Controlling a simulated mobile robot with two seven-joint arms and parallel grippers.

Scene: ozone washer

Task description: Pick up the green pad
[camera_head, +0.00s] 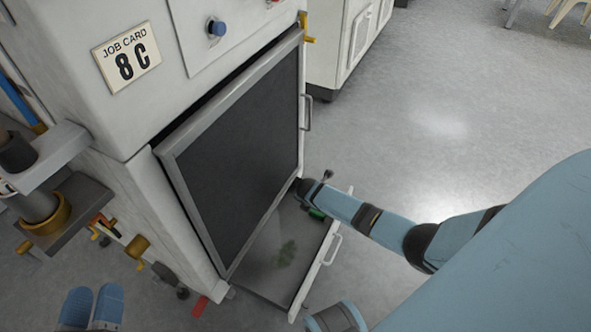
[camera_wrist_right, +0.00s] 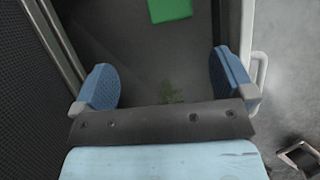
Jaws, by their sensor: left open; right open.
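The green pad (camera_wrist_right: 170,9) lies flat on the dark floor of an open drawer, at the top edge of the right wrist view. In the head view only a small part of the green pad (camera_head: 317,214) shows, under the end of my right arm. My right gripper (camera_wrist_right: 160,80) is open and empty, its blue fingers wide apart, with the pad beyond the fingertips. In the head view its fingers cannot be made out. My left gripper (camera_head: 94,293) is open and empty at the bottom left, away from the pad.
The drawer (camera_head: 262,274) has a handle (camera_head: 334,249) on its front and a murky green stain (camera_head: 287,253) on its floor. A large dark framed panel (camera_head: 240,150) rises beside it on the white machine. A cluttered side shelf (camera_head: 62,215) stands left. Open floor lies right.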

